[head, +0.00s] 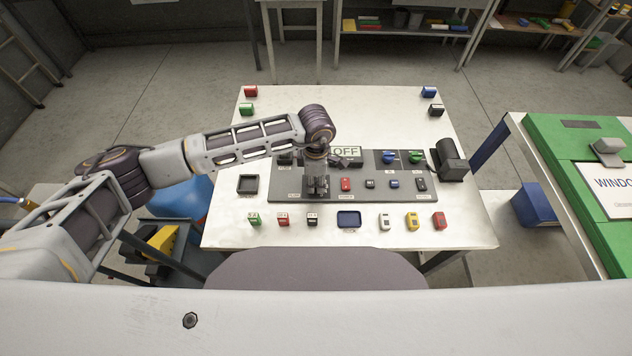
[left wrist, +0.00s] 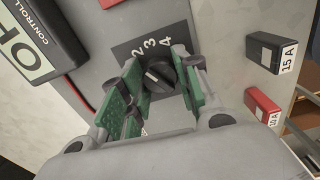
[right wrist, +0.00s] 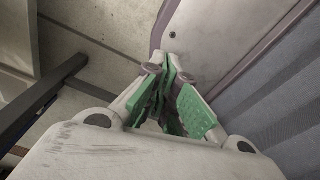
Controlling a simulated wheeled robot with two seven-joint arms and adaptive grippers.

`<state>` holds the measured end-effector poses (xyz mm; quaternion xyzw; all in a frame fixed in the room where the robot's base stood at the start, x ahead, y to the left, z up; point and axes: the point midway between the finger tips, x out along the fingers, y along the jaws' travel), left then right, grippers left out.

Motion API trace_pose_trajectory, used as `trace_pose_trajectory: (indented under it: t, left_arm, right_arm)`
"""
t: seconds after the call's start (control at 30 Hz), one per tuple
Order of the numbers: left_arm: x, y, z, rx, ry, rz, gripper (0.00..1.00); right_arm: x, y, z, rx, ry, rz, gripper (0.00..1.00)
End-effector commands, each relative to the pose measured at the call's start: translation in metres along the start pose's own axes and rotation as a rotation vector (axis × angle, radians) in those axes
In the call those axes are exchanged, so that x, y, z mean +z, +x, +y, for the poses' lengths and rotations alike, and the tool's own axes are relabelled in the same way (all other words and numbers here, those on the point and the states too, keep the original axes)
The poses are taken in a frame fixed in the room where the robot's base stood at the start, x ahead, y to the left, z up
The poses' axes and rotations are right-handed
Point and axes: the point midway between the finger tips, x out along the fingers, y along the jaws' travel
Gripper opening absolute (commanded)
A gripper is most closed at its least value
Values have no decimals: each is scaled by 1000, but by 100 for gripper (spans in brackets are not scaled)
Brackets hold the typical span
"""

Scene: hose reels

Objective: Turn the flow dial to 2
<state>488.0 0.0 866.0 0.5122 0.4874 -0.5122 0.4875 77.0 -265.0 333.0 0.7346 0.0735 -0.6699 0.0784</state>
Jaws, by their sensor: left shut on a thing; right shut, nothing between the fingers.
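The flow dial (left wrist: 161,75) is a round black knob on a grey panel. The numbers 2, 3 and 4 show beside it, and the rest of its scale is hidden by the fingers. A white mark shows on the knob, but I cannot tell which number it points at. My left gripper (left wrist: 156,68) is shut on the dial, its green pads on either side. In the head view, my left gripper (head: 316,188) points down at the panel and hides the dial. My right gripper (right wrist: 172,92) is shut and empty, away from the panel.
The panel (head: 295,198) on the white table (head: 225,225) carries a controller with an OFF sign (head: 346,152) and several coloured blocks. Red and black fuse blocks, such as the 15 A one (left wrist: 264,52), lie near the left gripper.

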Motion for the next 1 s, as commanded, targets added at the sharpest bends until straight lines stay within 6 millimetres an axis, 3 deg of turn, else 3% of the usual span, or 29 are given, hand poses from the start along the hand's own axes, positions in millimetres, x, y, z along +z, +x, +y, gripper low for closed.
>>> trace_pose_trajectory:
  t: [0.5,0.53,0.67,1.0]
  left_arm:
    - [0,-1,0,1,15,-1,8]
    - [0,-1,0,1,15,-1,36]
    - [0,-1,0,1,15,0,53]
    - [0,-1,0,0,15,0,55]
  right_arm:
    - [1,2,17,18,-4,0,0]
    - [1,2,17,18,-4,0,0]
    - [0,2,14,15,-2,1,0]
    - [-4,2,3,3,-2,5,0]
